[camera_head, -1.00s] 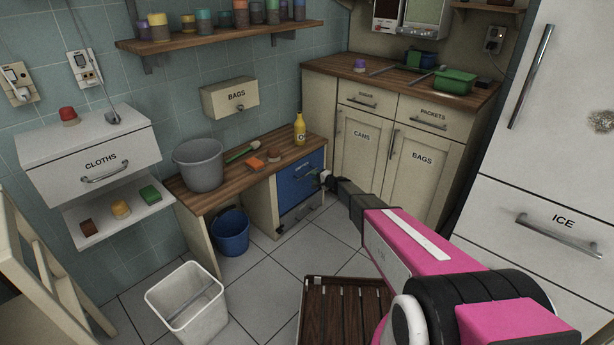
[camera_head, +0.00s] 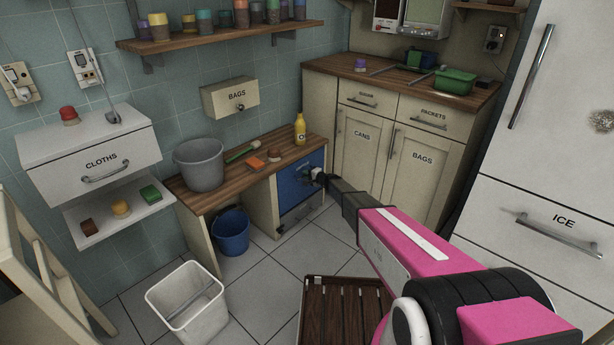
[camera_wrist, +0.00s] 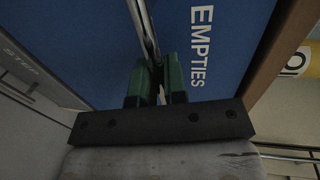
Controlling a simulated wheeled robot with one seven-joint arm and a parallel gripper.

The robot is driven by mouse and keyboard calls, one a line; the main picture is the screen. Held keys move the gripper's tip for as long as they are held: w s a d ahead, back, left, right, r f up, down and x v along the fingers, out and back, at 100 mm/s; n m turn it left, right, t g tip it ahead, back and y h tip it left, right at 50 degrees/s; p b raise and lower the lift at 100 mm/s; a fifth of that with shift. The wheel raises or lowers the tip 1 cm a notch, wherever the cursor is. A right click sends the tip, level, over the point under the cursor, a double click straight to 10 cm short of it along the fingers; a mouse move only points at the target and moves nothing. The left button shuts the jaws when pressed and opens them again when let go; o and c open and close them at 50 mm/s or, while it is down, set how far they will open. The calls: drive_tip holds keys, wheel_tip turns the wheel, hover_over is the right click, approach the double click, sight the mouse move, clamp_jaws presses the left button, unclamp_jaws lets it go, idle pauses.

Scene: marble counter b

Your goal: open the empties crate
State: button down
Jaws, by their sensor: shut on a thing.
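The empties crate has a blue front (camera_head: 290,186), set under the wooden counter at the back middle. In the wrist view the blue front (camera_wrist: 235,85) carries the label EMPTIES and a metal bar handle (camera_wrist: 143,25). My gripper (camera_head: 316,178) is at the right part of the front in the head view. Its green fingers (camera_wrist: 158,80) are shut on the bar handle in the wrist view. The front looks flush with the counter unit. My gripper hides part of the front and its handle in the head view.
Below the blue front is a pale front (camera_wrist: 40,75) marked STEP. A yellow bottle (camera_head: 299,130) stands on the counter above. A slatted dark wooden thing (camera_head: 345,315) lies on the floor below my arm. Cabinets (camera_head: 357,140) stand to the right; tiled floor (camera_head: 275,255) is open in front.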

drive_tip(key=shift+d, duration=0.1)
drive_tip(key=f+v, duration=0.2)
drive_tip(key=v, duration=0.9)
drive_tip(key=f+v, duration=0.2)
drive_tip(key=v, duration=1)
drive_tip(key=shift+s+d+f, duration=0.25)
drive_tip(key=shift+s+d, duration=0.1)
drive_tip(key=shift+d, duration=0.2)
drive_tip(key=c, duration=1.2)
unclamp_jaws()
drive_tip(key=v, duration=1)
drive_tip(key=shift+s+d+r, duration=0.15)
drive_tip(key=shift+s+d, duration=0.05)
drive_tip(key=shift+d, duration=0.15)
drive_tip(key=shift+s, duration=0.1)
